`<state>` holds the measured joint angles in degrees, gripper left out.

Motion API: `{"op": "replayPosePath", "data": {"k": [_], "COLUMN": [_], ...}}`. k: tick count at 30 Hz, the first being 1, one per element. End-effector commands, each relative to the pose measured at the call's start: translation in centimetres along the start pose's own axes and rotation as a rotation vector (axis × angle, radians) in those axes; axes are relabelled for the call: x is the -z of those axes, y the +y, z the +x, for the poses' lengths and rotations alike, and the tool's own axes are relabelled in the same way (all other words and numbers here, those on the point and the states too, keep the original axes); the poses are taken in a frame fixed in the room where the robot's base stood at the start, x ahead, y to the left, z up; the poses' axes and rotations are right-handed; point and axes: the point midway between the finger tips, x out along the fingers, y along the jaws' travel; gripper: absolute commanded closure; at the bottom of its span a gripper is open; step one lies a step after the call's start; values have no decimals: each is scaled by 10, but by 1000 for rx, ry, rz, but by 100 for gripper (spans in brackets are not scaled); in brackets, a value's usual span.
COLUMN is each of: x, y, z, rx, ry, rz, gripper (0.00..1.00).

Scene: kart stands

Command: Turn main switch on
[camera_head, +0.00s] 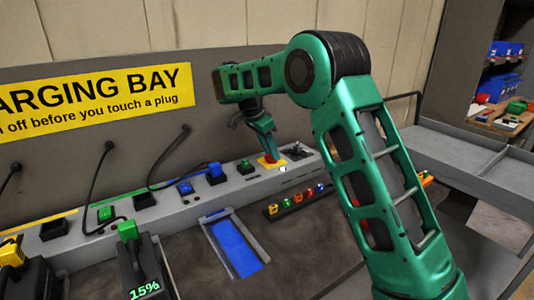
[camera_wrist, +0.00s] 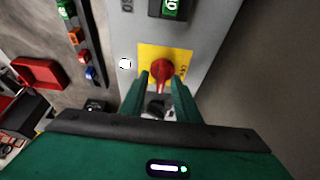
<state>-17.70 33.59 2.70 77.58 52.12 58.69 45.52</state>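The main switch is a red rotary knob (camera_wrist: 161,70) on a yellow plate (camera_wrist: 178,54), set in a grey panel. Its narrow handle points down in the wrist view, toward my gripper. My gripper (camera_wrist: 161,80) is open, with one green finger on each side of the knob. Gaps show between the fingers and the handle; I cannot tell whether either finger touches the knob. In the head view, my gripper (camera_head: 269,152) is at the yellow plate (camera_head: 271,162) near the right end of the grey strip and hides part of the knob.
Several coloured plugs line a dark rack (camera_head: 295,201) in front of the strip. A blue-floored tray (camera_head: 235,247) and a charger reading 15% (camera_head: 145,283) stand farther left. Black cables hang along the back wall.

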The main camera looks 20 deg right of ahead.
Motion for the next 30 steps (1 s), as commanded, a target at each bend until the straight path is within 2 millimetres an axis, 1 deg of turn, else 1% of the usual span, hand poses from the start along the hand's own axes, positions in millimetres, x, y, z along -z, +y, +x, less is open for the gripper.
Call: {"op": "replayPosePath", "data": {"k": [2, 5, 12, 16, 21, 24, 30], "x": [0, -1, -2, -2, -2, -1, -1], "y": [-1, -1, 0, 0, 1, 2, 2], "z": [-4, -16, -61, -83, -98, -104, -107], "rx": [2, 3, 3, 3, -2, -2, -2], "ry": [1, 1, 2, 1, 1, 0, 0], "rz": [0, -1, 0, 0, -1, 0, 0], "gripper": [71, 71, 71, 71, 71, 71, 71]}}
